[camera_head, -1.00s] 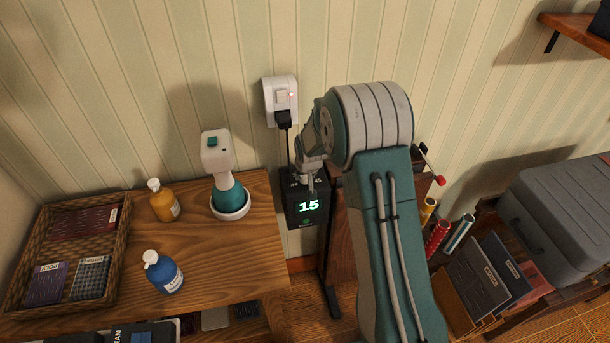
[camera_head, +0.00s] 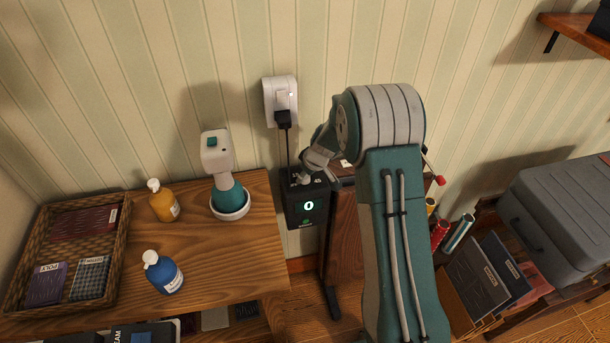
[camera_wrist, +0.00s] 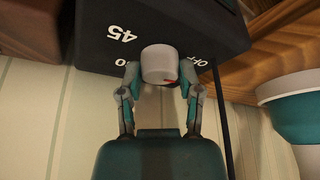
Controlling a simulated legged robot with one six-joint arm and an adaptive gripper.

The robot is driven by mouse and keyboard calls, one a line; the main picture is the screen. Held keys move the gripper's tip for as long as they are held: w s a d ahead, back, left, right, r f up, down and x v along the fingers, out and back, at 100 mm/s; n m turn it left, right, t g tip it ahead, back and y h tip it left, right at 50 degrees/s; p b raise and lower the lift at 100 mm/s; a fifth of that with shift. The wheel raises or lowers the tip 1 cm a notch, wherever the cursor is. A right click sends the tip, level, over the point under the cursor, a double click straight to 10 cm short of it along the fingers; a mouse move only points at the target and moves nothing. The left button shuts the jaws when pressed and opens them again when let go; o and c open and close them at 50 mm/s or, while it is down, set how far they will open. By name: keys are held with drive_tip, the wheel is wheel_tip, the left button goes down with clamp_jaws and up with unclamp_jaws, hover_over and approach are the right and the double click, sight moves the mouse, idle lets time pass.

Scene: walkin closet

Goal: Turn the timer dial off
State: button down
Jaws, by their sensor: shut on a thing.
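The black timer box (camera_head: 307,206) hangs at the wall beside the wooden table, and its display reads 0. In the wrist view the box's face (camera_wrist: 150,22) shows the markings 45 and OFF. My gripper (camera_wrist: 159,84) is shut on the dial, one finger on each side. In the head view my gripper (camera_head: 300,179) is at the top of the box, and the dial is hard to make out there.
A wall socket (camera_head: 281,100) with a black plug and cord is above the box. A teal and white steamer (camera_head: 222,175), an orange bottle (camera_head: 163,201) and a blue bottle (camera_head: 163,272) stand on the table to the left. A grey case (camera_head: 565,222) is at right.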

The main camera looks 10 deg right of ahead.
drive_tip(key=shift+s+f+n+g, duration=0.15)
drive_tip(key=shift+n+g, duration=0.15)
drive_tip(key=shift+n, duration=0.6)
drive_tip(key=shift+y, duration=0.3)
drive_tip(key=shift+c, duration=1.3)
unclamp_jaws()
drive_tip(key=shift+d+r, duration=0.15)
drive_tip(key=shift+r, duration=0.35)
drive_tip(key=v, duration=1.1)
